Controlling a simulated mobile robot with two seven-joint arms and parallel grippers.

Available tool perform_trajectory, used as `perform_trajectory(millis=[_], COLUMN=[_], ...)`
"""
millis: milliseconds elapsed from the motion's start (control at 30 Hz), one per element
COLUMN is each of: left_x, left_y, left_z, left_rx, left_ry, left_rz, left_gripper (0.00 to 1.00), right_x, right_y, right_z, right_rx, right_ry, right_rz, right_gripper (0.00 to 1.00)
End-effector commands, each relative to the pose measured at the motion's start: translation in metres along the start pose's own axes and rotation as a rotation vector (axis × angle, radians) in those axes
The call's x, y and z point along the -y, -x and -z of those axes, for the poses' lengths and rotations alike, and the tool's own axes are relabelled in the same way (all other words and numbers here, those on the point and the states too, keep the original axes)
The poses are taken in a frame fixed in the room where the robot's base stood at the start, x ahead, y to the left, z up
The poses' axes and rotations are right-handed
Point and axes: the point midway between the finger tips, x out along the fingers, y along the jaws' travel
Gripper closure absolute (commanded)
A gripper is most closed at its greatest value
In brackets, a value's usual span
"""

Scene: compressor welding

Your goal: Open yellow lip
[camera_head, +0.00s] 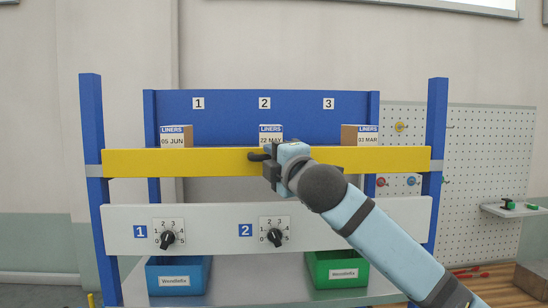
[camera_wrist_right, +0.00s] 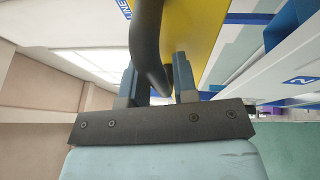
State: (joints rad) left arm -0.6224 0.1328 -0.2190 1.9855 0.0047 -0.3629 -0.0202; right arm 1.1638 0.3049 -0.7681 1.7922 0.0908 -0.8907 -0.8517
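The yellow lip (camera_head: 205,162) is a long horizontal yellow bar across the front of the blue rack's shelf; it also shows in the right wrist view (camera_wrist_right: 188,25). A dark curved handle (camera_wrist_right: 148,40) stands out from it, and its left end shows in the head view (camera_head: 258,157). My right gripper (camera_head: 272,166) is at the handle, near the middle of the bar. In the right wrist view (camera_wrist_right: 160,82), its two fingers stand close on both sides of the handle and appear shut on it. My left gripper is not in view.
Three liner boxes stand behind the bar, with one in the middle (camera_head: 270,130). A white panel (camera_head: 205,224) with two black knobs lies below. A blue bin (camera_head: 178,282) and a green bin (camera_head: 338,275) are lower still. A pegboard (camera_head: 490,160) is at right.

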Motion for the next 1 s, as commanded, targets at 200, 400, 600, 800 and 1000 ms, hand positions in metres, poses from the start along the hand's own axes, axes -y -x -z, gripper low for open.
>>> perform_trajectory(millis=[200, 400, 600, 800, 1000], left_x=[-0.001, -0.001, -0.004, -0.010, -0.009], left_y=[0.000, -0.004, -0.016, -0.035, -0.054], left_z=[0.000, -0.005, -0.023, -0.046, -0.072], left_rx=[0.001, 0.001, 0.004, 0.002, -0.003], left_ry=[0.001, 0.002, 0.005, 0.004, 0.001], left_rz=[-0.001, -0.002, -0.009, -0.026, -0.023], left_gripper=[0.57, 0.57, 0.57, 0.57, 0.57], right_x=[0.000, 0.003, 0.011, 0.020, 0.026], right_y=[0.000, 0.002, 0.007, 0.013, 0.018], right_z=[0.000, 0.001, 0.003, 0.006, 0.008], right_rx=[0.000, 0.000, -0.001, -0.001, -0.001], right_ry=[0.000, 0.007, 0.040, 0.096, 0.153], right_rz=[0.000, -0.018, -0.100, -0.233, -0.371], right_gripper=[1.00, 1.00, 1.00, 1.00, 1.00])
